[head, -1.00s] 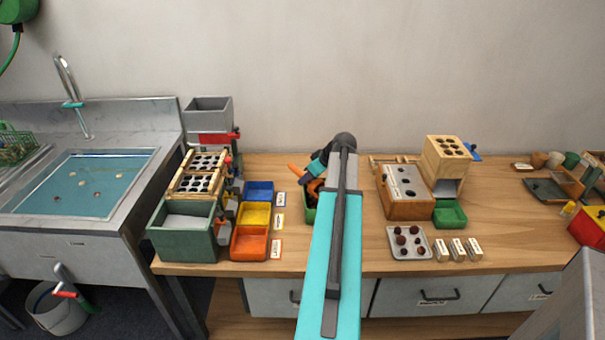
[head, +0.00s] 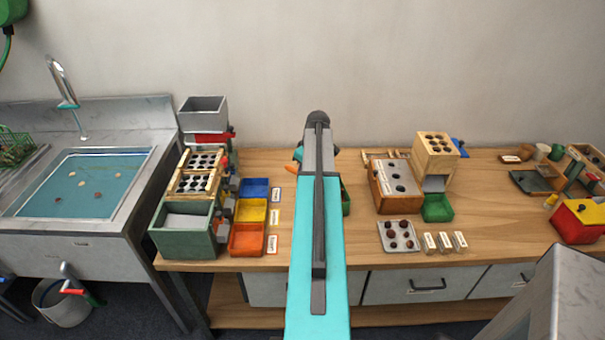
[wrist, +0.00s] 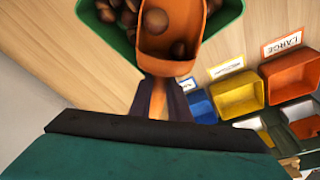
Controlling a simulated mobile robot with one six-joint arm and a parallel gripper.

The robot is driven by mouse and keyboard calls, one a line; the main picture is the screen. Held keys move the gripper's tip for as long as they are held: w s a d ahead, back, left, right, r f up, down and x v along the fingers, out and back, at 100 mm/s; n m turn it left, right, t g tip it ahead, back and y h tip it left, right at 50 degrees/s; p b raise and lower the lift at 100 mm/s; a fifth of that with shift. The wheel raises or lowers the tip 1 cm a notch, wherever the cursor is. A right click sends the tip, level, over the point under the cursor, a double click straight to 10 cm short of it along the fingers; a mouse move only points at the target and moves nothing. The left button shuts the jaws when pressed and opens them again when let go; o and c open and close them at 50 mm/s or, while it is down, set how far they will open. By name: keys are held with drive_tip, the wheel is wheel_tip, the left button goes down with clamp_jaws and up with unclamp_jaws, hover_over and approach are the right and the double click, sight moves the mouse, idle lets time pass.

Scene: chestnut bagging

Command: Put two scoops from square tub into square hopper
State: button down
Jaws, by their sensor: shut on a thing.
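My gripper (wrist: 160,104) is shut on the handle of an orange scoop (wrist: 168,66). In the wrist view the scoop holds a few brown chestnuts. It overlaps the green tub (wrist: 228,16), which holds many chestnuts; the height between them is hard to judge. In the head view my arm hides most of the tub; a green edge (head: 346,198) shows to its right. Only a bit of the orange scoop (head: 292,169) shows left of the arm. A grey square hopper (head: 204,109) stands at the back left, above a red part.
Blue, yellow and orange bins (head: 246,239) with labels stand left of my arm, beside a green box (head: 180,242) and racks. The wood between is clear.

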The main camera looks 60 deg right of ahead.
drive_tip(key=shift+w+r+g+p, duration=0.2)
drive_tip(key=shift+w+r+p, duration=0.1)
drive_tip(key=shift+r+p, duration=0.25)
drive_tip(key=shift+w+r+g+p, duration=0.2)
drive_tip(key=shift+w+r+p, duration=0.1)
drive_tip(key=shift+r, duration=0.35)
drive_tip(key=shift+s, duration=0.15)
